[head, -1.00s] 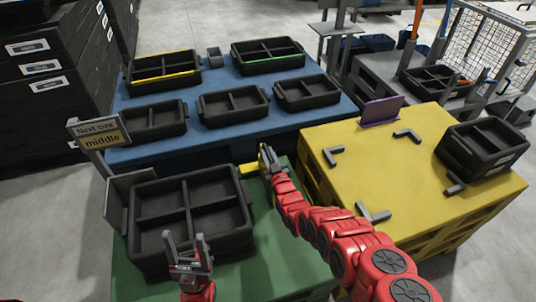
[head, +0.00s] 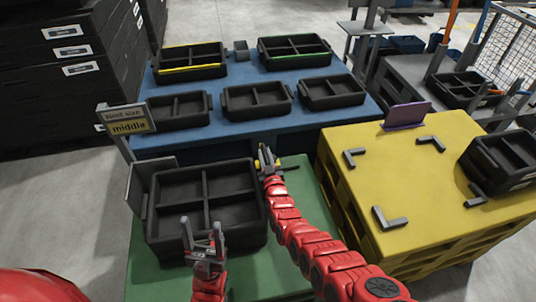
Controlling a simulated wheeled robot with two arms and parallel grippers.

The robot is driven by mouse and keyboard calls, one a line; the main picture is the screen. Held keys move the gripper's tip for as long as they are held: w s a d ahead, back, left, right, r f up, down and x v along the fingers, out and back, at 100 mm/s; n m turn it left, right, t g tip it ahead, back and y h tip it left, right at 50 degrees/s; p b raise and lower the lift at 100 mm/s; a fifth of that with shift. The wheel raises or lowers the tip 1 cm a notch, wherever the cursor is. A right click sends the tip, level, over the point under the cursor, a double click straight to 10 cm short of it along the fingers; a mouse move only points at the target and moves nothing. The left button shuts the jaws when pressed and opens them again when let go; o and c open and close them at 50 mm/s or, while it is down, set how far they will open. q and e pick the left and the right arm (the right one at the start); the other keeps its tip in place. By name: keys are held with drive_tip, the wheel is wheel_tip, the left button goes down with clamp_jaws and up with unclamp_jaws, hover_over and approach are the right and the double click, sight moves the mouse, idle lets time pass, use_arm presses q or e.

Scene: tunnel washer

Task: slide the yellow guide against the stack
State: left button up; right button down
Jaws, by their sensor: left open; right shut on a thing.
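The yellow guide (head: 257,166) is mostly hidden by my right gripper (head: 266,157), with small yellow parts showing on either side. My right gripper is shut on it at the far right corner of the large black divided crate (head: 262,215), which tops the stack on the green table (head: 320,222). I cannot tell whether the guide touches the crate. My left gripper (head: 202,236) is open and empty, in front of the crate's near side.
Several black trays stand on the blue table (head: 225,132) behind. The yellow table (head: 440,170) at right has grey corner brackets and a purple plate (head: 405,116).

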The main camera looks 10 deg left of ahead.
drive_tip(key=shift+f, duration=0.1)
drive_tip(key=c, duration=0.8)
unclamp_jaws()
drive_tip(key=shift+s, duration=0.1)
drive_tip(key=shift+s+d+r+p, duration=0.1)
drive_tip(key=shift+s+r+p, duration=0.1)
drive_tip(key=shift+p, duration=0.15)
drive_tip(key=p+v, duration=0.3)
drive_tip(key=v, duration=0.2)
drive_tip(key=shift+p, duration=0.3)
drive_tip(key=p+v, duration=0.1)
drive_tip(key=v, duration=1.1)
drive_tip(key=shift+f, duration=0.1)
